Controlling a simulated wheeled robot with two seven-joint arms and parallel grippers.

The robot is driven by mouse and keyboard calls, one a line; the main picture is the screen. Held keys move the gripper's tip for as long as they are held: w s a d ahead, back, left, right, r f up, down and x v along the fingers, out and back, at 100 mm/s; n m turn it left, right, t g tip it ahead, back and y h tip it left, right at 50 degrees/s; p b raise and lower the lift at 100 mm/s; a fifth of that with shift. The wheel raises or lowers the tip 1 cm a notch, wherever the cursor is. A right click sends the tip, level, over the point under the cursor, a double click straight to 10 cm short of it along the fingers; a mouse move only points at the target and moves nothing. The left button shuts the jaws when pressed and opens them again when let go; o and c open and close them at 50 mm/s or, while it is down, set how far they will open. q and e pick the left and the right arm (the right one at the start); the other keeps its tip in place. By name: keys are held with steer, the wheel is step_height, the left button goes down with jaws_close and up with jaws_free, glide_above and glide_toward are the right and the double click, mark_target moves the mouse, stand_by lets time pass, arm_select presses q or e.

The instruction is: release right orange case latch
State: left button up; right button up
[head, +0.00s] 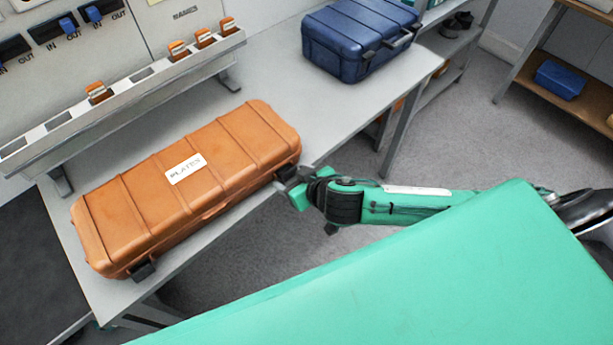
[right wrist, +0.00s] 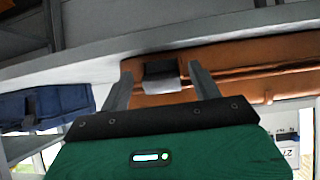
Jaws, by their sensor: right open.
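The orange case (head: 185,185), with a white label reading "PLATES", lies closed on the grey workbench. Its left latch (head: 143,271) is dark and sits on the front near the left end. My right gripper (head: 289,181) is at the front of the case's right end and covers the right latch in the head view. In the right wrist view, the right latch (right wrist: 161,74) is a dark block on the orange case (right wrist: 235,62), between the two open fingers of my right gripper (right wrist: 160,70). I cannot tell whether the fingers touch it. My left gripper is out of view.
A blue case (head: 358,38) stands on the far right of the workbench (head: 265,95). A slotted rack (head: 125,90) with several orange-topped pieces runs along the back. Shelves (head: 565,45) stand at the far right. The bench between the two cases is clear.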

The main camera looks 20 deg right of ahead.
arm_select(q)
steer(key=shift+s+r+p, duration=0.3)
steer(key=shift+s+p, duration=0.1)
steer(key=shift+p, duration=0.25)
arm_select(e)
steer(key=v, duration=1.3)
steer(key=shift+d, duration=0.15)
